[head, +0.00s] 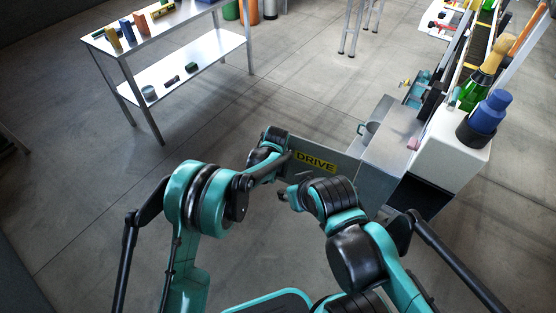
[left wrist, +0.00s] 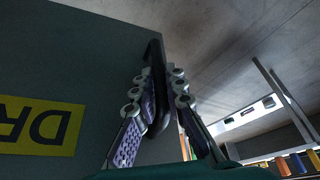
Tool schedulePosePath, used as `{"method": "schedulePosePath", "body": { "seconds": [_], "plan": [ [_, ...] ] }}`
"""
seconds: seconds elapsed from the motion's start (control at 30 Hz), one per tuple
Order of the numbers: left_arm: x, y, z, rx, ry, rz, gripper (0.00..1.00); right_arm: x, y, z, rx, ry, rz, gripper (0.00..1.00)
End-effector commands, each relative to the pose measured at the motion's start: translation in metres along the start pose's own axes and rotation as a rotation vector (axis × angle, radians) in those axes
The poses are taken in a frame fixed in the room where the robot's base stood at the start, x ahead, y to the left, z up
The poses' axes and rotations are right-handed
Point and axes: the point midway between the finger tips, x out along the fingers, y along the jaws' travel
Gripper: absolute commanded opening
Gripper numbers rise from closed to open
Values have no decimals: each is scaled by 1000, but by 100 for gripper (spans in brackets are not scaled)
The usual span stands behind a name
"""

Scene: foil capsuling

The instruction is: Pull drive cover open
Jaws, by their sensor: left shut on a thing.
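The grey drive cover (head: 345,167) with its yellow DRIVE label (head: 316,161) stands out to the left of the machine cabinet (head: 394,139). The cover also shows in the left wrist view (left wrist: 88,55), with part of the label. My left gripper (head: 286,158) is at the cover's left end. In the left wrist view its fingers (left wrist: 160,76) are on both sides of a black bar handle (left wrist: 154,55), shut on it. My right gripper (head: 284,194) is in front of the cover, apart from it; its finger opening is too small to tell.
A dark opening (head: 408,196) shows in the cabinet's lower front. A green bottle (head: 474,86) and a blue item in a dark cup (head: 489,112) stand on the machine at right. A metal shelf table (head: 176,86) stands at back left. The floor between is clear.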

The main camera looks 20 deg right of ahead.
Motion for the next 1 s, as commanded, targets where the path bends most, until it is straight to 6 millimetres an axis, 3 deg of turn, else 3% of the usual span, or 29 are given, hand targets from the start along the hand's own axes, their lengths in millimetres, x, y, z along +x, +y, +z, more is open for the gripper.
{"method": "schedulePosePath", "body": {
  "seconds": [0.53, 0.57, 0.6, 0.63, 1.0],
  "plan": [
    [-1, -4, 1, -21, 0, -9, 0, 0, 0, 0, 0, 0, 0, 40],
    [-1, -4, 1, -21, 0, -9, 19, 0, 0, 0, 0, 0, 0, 40],
    [-1, -4, 1, -21, 0, -9, 30, 0, 0, 0, 0, 0, 0, 40],
    [-1, -4, 1, -21, 0, -9, 32, 0, 0, 0, 0, 0, 0, 40],
    [-7, -4, 1, -21, 0, -9, 32, 0, 0, 0, 0, 0, 0, 40]
  ]
}}
